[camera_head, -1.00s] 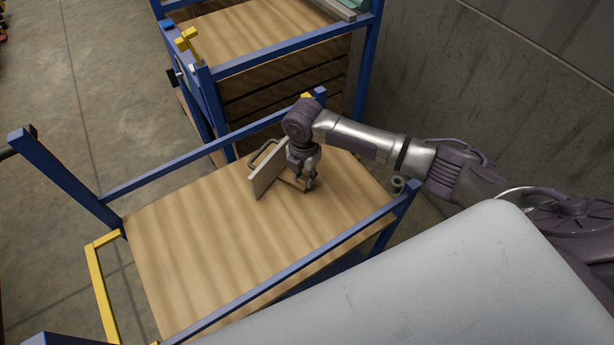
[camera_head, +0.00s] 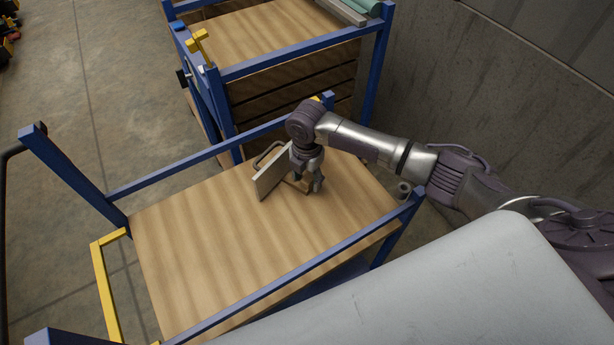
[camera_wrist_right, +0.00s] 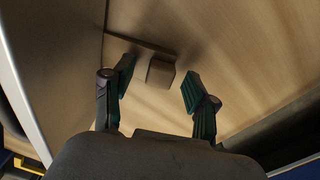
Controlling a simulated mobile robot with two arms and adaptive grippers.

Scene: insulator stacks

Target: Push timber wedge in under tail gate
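My right gripper (camera_head: 312,186) points down at the wooden deck of the near blue trolley. In the right wrist view my right gripper (camera_wrist_right: 160,78) is open. A small brown wooden block (camera_wrist_right: 160,71), which looks like the timber wedge, lies between its fingertips with a gap on each side. In the head view the wedge (camera_head: 296,187) is partly hidden by the fingers. A tilted light panel with a dark handle (camera_head: 272,174), perhaps the tail gate, stands just left of my gripper. I cannot tell whether the wedge touches it. My left gripper is not in view.
Blue rails (camera_head: 205,166) edge the near deck, and its left and front parts (camera_head: 220,245) are bare. A second blue trolley (camera_head: 290,62) with stacked boards stands behind. A yellow bar (camera_head: 106,290) is at the left end. A concrete wall (camera_head: 500,110) rises at the right.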

